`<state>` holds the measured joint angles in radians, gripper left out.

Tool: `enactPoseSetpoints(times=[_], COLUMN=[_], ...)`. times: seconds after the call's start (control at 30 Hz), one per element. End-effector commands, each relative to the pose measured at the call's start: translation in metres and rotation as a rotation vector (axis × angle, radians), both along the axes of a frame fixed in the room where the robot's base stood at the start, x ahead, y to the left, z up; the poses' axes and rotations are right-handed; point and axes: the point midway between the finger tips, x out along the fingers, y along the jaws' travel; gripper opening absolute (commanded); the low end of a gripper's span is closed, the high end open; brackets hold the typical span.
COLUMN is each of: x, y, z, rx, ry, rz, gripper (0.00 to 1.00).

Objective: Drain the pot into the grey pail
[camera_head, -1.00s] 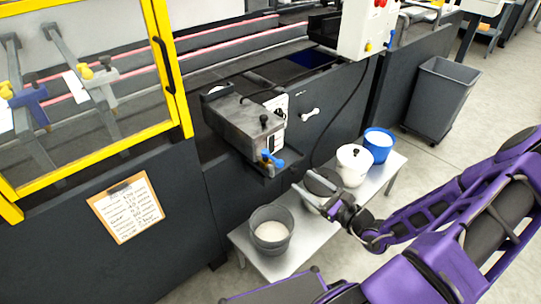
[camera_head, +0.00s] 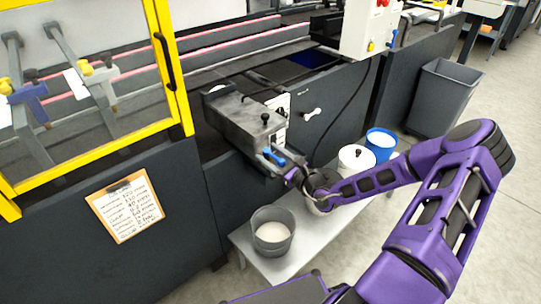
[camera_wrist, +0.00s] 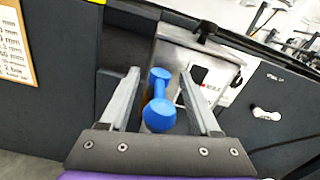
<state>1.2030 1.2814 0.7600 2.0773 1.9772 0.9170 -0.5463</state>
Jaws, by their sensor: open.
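The pot (camera_head: 240,122) is a grey metal box with a black-knobbed lid, mounted on the dark machine side. A valve with a blue handle (camera_head: 274,158) sits low on its front. In the wrist view the blue handle (camera_wrist: 158,112) lies between the fingers of my gripper (camera_wrist: 160,80). The fingers are open, with gaps on both sides. In the head view my gripper (camera_head: 288,174) is close to the valve and partly hidden by the arm. The grey pail (camera_head: 258,238) stands upright on the low bench below, with something whitish inside.
A clipboard (camera_head: 125,205) hangs on the machine panel. A grey bin (camera_head: 440,98) stands on the floor at right.

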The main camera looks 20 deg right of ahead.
Motion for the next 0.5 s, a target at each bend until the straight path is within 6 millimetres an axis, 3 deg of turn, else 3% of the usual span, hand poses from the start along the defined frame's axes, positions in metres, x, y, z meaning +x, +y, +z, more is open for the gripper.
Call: enactPoseSetpoints(times=[0.2, 0.5], x=[0.0001, -0.0001], y=[0.0002, 0.0], z=[0.0001, 0.0002], rx=[0.0, 0.0], ry=[0.0, 0.0], rz=[0.0, 0.0], gripper=[0.61, 0.07])
